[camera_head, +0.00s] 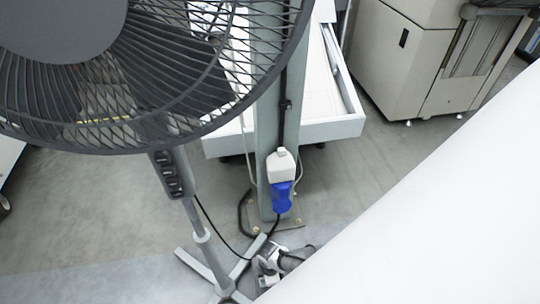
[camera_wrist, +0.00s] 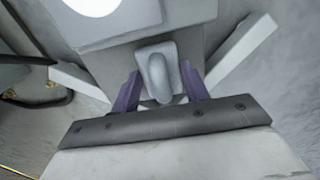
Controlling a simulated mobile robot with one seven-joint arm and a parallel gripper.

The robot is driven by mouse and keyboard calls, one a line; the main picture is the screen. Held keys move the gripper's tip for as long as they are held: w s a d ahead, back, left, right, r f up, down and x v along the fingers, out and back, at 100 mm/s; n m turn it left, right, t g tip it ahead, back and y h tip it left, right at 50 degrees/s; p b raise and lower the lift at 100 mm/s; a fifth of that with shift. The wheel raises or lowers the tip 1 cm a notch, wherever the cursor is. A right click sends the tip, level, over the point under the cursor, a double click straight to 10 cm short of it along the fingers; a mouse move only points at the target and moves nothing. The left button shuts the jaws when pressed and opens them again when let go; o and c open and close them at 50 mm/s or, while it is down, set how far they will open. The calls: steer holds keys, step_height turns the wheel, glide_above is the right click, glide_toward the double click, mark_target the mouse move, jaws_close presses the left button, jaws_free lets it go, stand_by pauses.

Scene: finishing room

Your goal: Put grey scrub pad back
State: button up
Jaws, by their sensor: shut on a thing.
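My gripper (camera_wrist: 160,88) shows in the wrist view with two purple fingers. They are shut on a grey rounded piece (camera_wrist: 158,72), which I take to be the grey scrub pad or its handle. A larger grey block lies just beyond it, and I cannot tell if the two are one piece. In the head view, the end of my arm is low beside the fan's foot, mostly hidden behind the large white shape at the lower right. The pad cannot be made out clearly there.
A dark-caged standing fan (camera_head: 160,70) fills the upper left, its crossed grey foot (camera_head: 193,265) on the floor. Behind are a white tray-like frame (camera_head: 335,128) and a beige machine (camera_head: 395,55).

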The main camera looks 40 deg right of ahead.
steer(key=o, duration=0.9)
step_height(320, 180, up, 12)
steer(key=p, duration=0.3)
